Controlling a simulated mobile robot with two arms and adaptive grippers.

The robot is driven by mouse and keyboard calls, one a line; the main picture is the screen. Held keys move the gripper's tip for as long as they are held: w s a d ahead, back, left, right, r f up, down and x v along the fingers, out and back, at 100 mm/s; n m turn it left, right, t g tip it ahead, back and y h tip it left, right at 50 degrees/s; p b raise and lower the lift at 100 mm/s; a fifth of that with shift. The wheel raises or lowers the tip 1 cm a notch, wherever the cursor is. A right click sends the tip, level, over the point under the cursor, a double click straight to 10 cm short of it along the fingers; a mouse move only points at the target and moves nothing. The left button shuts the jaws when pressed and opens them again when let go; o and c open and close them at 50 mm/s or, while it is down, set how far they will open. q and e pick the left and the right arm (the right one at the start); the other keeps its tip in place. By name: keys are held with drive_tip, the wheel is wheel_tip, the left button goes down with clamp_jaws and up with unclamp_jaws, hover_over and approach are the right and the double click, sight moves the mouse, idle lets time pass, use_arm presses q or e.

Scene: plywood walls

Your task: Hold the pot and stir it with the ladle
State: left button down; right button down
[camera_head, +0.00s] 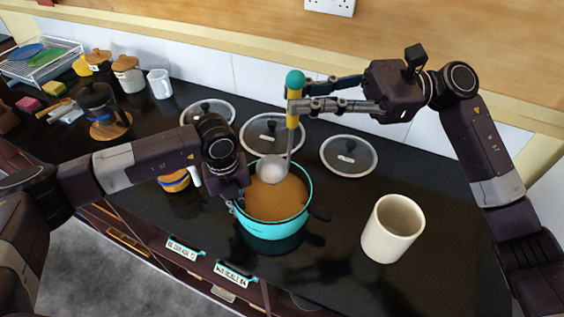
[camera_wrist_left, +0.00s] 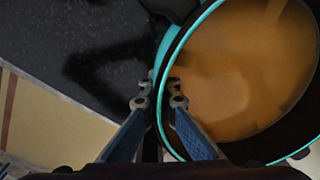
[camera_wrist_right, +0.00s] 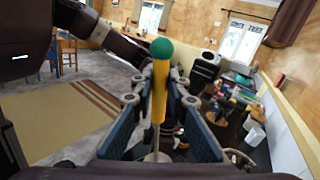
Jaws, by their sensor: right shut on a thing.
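The teal pot (camera_head: 272,229) holds orange-brown soup (camera_head: 277,197) and stands on the dark counter. My left gripper (camera_head: 238,202) is at the pot's left rim, with its fingertips (camera_wrist_left: 158,98) on either side of the teal rim in the left wrist view. Whether they press on it is unclear. My right gripper (camera_head: 293,106) is shut on the ladle's yellow handle (camera_head: 292,120), above the pot. The ladle is upright, with a teal end knob, and its grey bowl (camera_head: 271,170) is at the soup's far side. The handle also shows between the fingers in the right wrist view (camera_wrist_right: 159,95).
Several glass lids lie behind the pot, one at the right (camera_head: 348,156). A cream mug (camera_head: 392,228) stands to the right. A French press (camera_head: 101,110), jars, a white mug (camera_head: 160,83) and a dish rack (camera_head: 40,62) are at the left. The counter right of the cream mug is clear.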

use_arm(q)
drive_tip(key=shift+r, duration=0.1)
drive_tip(key=c, duration=2.1)
unclamp_jaws()
drive_tip(key=r, duration=1.2)
drive_tip(key=shift+s+a, duration=0.1)
drive_tip(key=shift+a, duration=0.1)
drive_tip(key=shift+s+f, duration=0.1)
